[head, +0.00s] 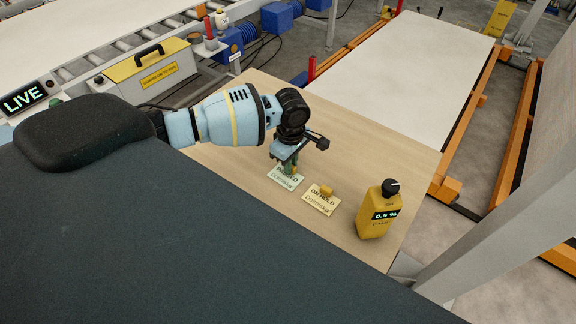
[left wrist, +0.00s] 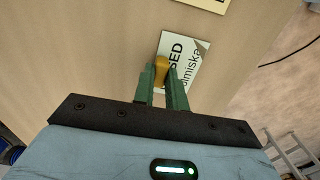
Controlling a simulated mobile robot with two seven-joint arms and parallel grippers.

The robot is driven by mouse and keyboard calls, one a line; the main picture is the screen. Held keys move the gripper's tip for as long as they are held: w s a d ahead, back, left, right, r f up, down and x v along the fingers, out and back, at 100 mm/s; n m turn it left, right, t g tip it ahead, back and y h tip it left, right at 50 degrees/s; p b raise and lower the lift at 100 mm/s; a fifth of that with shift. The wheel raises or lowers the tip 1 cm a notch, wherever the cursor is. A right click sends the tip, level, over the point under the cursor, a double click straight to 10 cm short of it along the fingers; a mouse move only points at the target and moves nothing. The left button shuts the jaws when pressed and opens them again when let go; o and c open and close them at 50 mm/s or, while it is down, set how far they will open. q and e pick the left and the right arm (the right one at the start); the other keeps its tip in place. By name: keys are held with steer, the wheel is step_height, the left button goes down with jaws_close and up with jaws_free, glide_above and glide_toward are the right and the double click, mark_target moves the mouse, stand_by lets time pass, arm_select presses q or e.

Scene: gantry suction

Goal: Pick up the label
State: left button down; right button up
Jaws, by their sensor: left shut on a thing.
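Two flat labels lie on the wooden table. The pale one (head: 285,181), whose printed word ends in "SED", is under my left gripper (head: 288,168). It also shows in the left wrist view (left wrist: 196,62), with a yellow knob (left wrist: 162,66) on it. The green fingers of my left gripper (left wrist: 161,76) are shut on that knob. The label looks flat on the table; I cannot tell whether it is lifted. The yellowish "ON HOLD" label (head: 318,205) lies just to the right with its own yellow knob (head: 326,190). My right gripper is not in view.
A yellow case (head: 150,72) and roller conveyor are at the back left. Table space behind the labels is clear.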

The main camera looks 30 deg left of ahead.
mark_target(277, 179)
arm_select(q)
steer(key=shift+r, duration=0.45)
steer(key=r, duration=0.3)
steer(key=shift+s+a+p, duration=0.15)
steer(key=shift+s+p, duration=0.15)
steer(key=s, duration=0.1)
steer(key=s+a, duration=0.1)
steer(key=s, duration=0.1)
steer(key=shift+s+a+r+p, duration=0.15)
steer(key=shift+s+a+p, duration=0.05)
steer(key=shift+s+p, duration=0.15)
steer(key=s+a, duration=0.4)
steer(key=s, duration=0.6)
steer(key=shift+s+r, duration=0.35)
steer(key=shift+r, duration=0.05)
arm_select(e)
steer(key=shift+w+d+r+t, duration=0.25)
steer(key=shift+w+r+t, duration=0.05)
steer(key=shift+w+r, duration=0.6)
